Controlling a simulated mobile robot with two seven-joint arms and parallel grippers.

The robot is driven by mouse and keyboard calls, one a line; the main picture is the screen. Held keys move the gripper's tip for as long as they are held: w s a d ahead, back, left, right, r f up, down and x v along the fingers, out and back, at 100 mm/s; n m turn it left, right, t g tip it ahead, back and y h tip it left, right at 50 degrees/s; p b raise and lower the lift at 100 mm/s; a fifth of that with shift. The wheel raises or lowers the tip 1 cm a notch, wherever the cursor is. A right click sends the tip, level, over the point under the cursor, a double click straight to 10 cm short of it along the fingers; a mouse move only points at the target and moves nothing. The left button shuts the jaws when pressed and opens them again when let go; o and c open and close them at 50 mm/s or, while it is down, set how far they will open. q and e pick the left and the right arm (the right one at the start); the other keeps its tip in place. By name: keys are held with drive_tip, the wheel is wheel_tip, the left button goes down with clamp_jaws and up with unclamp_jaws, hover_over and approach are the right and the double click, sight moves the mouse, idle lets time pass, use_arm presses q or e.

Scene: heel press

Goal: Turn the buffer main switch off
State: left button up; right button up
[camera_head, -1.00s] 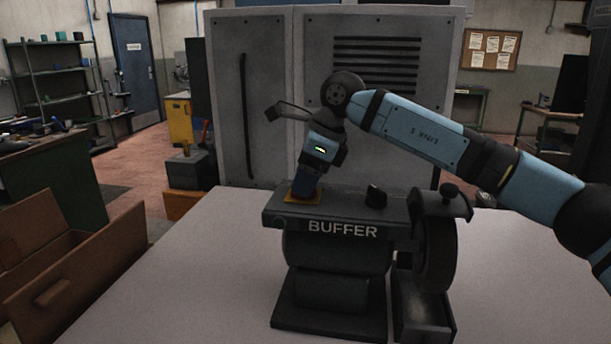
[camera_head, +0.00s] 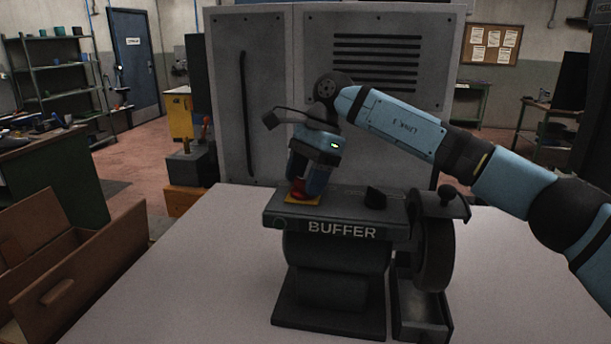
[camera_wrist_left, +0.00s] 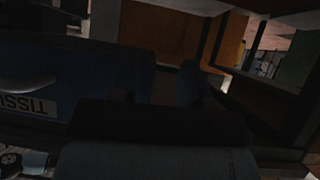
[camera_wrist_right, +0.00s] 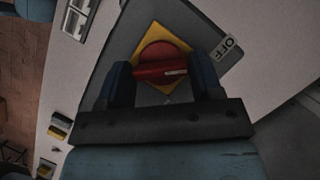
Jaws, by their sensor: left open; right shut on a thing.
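The buffer (camera_head: 338,265), a dark machine with a white BUFFER label, stands on the grey table. Its main switch is a red rotary knob (camera_head: 299,191) on a yellow plate (camera_head: 316,201), at the left of the top panel. In the right wrist view, the red knob (camera_wrist_right: 160,54) has a bar handle with a white mark towards the right finger. An OFF label (camera_wrist_right: 228,47) lies up and right of the knob. My right gripper (camera_head: 305,184) is shut on the handle from above. My left gripper (camera_wrist_left: 162,82) is open and dark in its wrist view, outside the head view.
A black knob (camera_head: 375,197) sits right of the switch, and a wheel (camera_head: 434,255) is at the buffer's right end. A grey cabinet (camera_head: 250,110) stands behind. A brown open box (camera_head: 70,265) is at the left. The table (camera_head: 190,260) is clear left of the buffer.

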drive_tip(key=shift+r, duration=0.1)
idle(0.4)
drive_tip(key=o, duration=0.9)
drive_tip(key=v, duration=1.3)
drive_tip(key=shift+r, duration=0.35)
